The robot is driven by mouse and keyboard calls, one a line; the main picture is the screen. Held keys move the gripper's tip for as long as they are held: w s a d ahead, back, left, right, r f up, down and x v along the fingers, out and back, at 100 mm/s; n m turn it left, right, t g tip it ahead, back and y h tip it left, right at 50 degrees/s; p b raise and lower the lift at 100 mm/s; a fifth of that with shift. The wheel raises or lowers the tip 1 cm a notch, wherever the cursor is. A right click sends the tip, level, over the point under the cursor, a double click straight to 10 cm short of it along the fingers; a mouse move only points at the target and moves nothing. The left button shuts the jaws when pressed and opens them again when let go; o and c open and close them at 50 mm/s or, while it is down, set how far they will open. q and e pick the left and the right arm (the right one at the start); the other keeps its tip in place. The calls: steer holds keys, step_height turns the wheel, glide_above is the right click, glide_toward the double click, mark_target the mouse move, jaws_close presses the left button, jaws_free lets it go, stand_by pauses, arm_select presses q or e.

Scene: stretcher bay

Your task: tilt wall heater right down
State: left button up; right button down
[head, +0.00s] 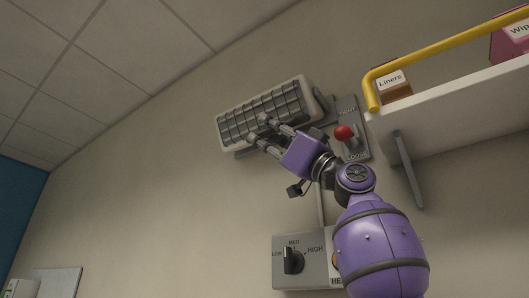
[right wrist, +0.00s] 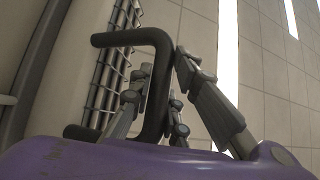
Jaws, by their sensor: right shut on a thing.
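The wall heater (head: 283,103) is a pale-framed panel with a dark wire grille, mounted high on the wall in the head view. It sits tilted in the picture, its right end higher. My purple right gripper (head: 257,131) is in front of its lower edge. In the right wrist view, a dark U-shaped handle (right wrist: 152,38) stands out beside the heater's grille (right wrist: 108,62). The fingers of my right gripper (right wrist: 165,98) are shut around one bar of this handle. The handle is mostly hidden by the fingers in the head view. My left gripper is not in view.
Below is a control box (head: 283,277) with a LOW-MED-HIGH knob. A white shelf (head: 450,108) with a yellow rail (head: 440,51) and a Liners box (head: 393,88) juts out at right.

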steer(key=shift+w+d+f, duration=0.1)
steer(key=shift+w, duration=0.05)
steer(key=c, duration=1.6)
jaws_free()
steer(key=shift+c, duration=0.2)
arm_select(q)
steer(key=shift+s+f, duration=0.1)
arm_select(e)
steer(key=v, duration=1.2)
steer(key=shift+w, duration=0.1)
